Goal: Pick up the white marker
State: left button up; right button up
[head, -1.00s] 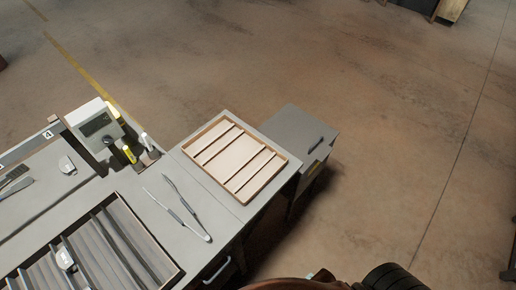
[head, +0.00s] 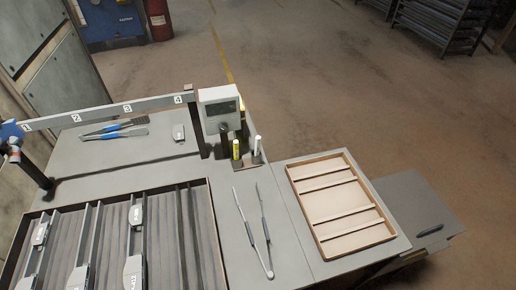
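The white marker (head: 257,146) stands upright in a small holder (head: 250,161) at the back right of the main table, in the head view. A yellow marker (head: 236,149) stands just left of it. Another yellow item (head: 242,112) shows partly behind the grey display box. Neither of my grippers is in view, and nothing touches the white marker.
A grey display box (head: 220,108) stands on a post behind the markers. Long tweezers (head: 254,230) lie in front. A wooden tray (head: 335,200) with slats is at right. A dark tray (head: 180,225) holds metal parts. A numbered rail (head: 100,111) spans the back left.

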aim_at(257, 142)
jog(key=z, duration=1.4)
jog(key=k, duration=1.05)
jog(key=u, duration=1.7)
jog(key=i, duration=0.5)
jog(key=z, duration=0.05)
